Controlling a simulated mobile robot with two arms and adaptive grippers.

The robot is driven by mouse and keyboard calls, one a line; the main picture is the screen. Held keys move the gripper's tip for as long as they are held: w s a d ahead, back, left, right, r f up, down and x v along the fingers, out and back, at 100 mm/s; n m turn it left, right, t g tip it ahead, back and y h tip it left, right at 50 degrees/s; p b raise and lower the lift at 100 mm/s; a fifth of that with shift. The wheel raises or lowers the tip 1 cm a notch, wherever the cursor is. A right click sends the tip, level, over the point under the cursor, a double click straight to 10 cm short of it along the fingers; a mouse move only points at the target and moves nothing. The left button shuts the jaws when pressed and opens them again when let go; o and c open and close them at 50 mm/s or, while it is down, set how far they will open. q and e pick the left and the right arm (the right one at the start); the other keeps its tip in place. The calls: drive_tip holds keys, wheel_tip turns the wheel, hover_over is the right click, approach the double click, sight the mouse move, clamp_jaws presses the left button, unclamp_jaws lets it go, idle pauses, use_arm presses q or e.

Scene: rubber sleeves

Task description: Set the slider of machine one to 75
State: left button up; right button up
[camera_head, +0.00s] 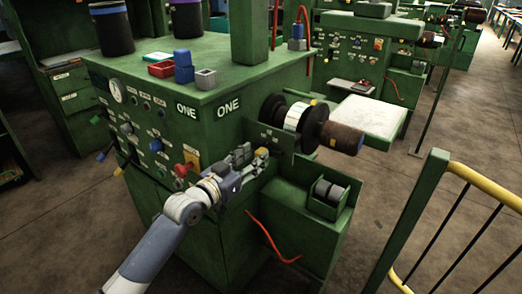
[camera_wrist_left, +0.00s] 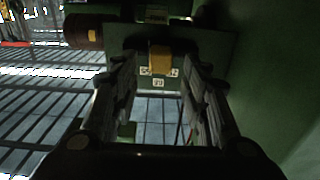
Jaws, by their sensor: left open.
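Machine one (camera_head: 225,130) is a green cabinet with two ONE labels. A yellow block (camera_wrist_left: 159,58), which looks like the slider's knob, stands on a green plate (camera_wrist_left: 205,45) with small white labels in the left wrist view. The label writing is too small to read. My left gripper (camera_head: 254,160) is at the machine's right side, below the spool, with a yellow part (camera_head: 262,152) at its tips. It is open, with its fingers (camera_wrist_left: 156,75) on either side of the yellow block and visible gaps. I cannot tell how deep the block sits between them. My right gripper is out of view.
A spool (camera_head: 305,125) with a brown cylinder (camera_head: 343,138) sticks out just above the gripper. A green box with rollers (camera_head: 330,190) stands to the right. Knobs and levers (camera_head: 150,145) cover the left face. A yellow-topped railing (camera_head: 480,180) stands at the right.

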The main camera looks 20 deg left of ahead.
sight(258, 154)
use_arm(q)
drive_tip(key=shift+x, duration=2.05)
